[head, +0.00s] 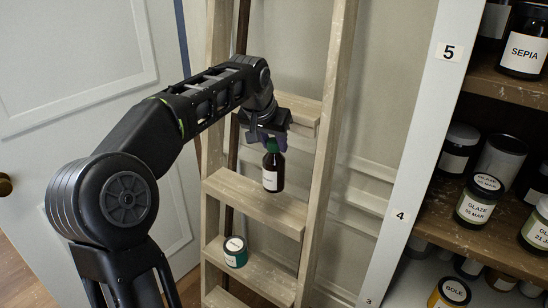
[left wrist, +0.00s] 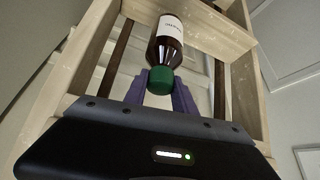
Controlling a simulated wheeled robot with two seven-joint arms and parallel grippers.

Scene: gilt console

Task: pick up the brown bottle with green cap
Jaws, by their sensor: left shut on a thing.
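The brown bottle (head: 273,171) with a white label hangs upright beneath my left gripper (head: 270,140), in front of the wooden ladder shelf. Its green cap (head: 271,146) is between the purple fingers. In the left wrist view the green cap (left wrist: 160,80) sits between the two purple fingertips (left wrist: 160,88), with the brown bottle (left wrist: 167,42) beyond it. My left gripper is shut on the bottle at its cap end. Whether the bottle's base touches the step below cannot be told. My right gripper does not show.
A wooden ladder shelf (head: 233,188) holds a teal jar (head: 235,252) on a lower step. A white-edged cabinet (head: 425,140) at the right holds several labelled jars, including a glaze jar (head: 478,200). A pale door (head: 70,90) stands at the left.

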